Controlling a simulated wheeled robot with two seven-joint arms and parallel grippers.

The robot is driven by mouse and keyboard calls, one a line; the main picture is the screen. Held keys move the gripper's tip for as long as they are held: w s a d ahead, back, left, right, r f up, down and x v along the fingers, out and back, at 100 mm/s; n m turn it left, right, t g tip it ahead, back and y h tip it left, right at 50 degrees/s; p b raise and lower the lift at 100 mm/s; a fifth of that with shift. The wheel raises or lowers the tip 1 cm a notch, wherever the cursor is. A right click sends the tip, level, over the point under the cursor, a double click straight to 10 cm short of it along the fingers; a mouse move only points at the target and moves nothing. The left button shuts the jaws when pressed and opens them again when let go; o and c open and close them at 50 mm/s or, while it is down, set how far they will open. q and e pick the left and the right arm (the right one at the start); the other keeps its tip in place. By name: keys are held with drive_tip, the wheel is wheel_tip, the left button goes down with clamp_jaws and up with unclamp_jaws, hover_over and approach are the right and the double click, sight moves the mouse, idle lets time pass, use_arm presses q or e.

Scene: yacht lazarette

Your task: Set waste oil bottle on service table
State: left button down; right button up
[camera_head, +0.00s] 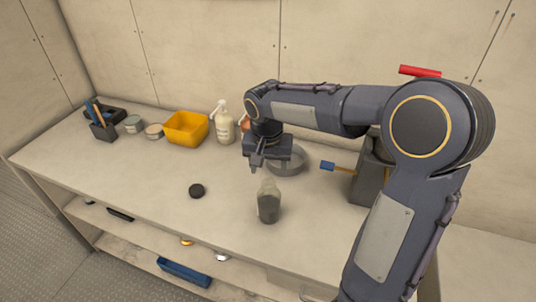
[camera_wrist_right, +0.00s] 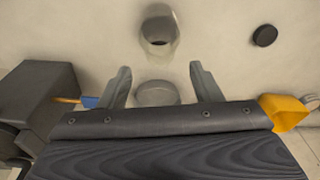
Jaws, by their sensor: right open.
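The waste oil bottle (camera_head: 268,206), clear with dark contents, stands upright on the pale service table (camera_head: 150,185), near its front edge. From above it shows beyond the fingertips in the right wrist view (camera_wrist_right: 158,30). My right gripper (camera_head: 262,166) is above the table, behind the bottle and apart from it. Its two fingers are spread with nothing between them in the right wrist view (camera_wrist_right: 160,70). My left gripper is not in view.
A grey round dish (camera_head: 288,162) lies below and behind the right gripper. A black cap (camera_head: 196,191) lies left of the bottle. A white spray bottle (camera_head: 224,128) and yellow bin (camera_head: 185,128) stand at the back. A dark box (camera_head: 368,182) is right.

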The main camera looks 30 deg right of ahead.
wheel_tip(320, 180, up, 5)
drive_tip(key=s+a+f+n+t+y, duration=0.2)
drive_tip(key=s+a+n, duration=0.1)
drive_tip(key=s, duration=0.7)
drive_tip(key=s+a+f+n+t+y, duration=0.2)
drive_tip(key=s+a+n, duration=0.1)
drive_tip(key=s, duration=0.8)
drive_tip(key=shift+s+a+y, duration=0.2)
drive_tip(key=shift+a+y, duration=0.1)
drive_tip(key=shift+a, duration=0.05)
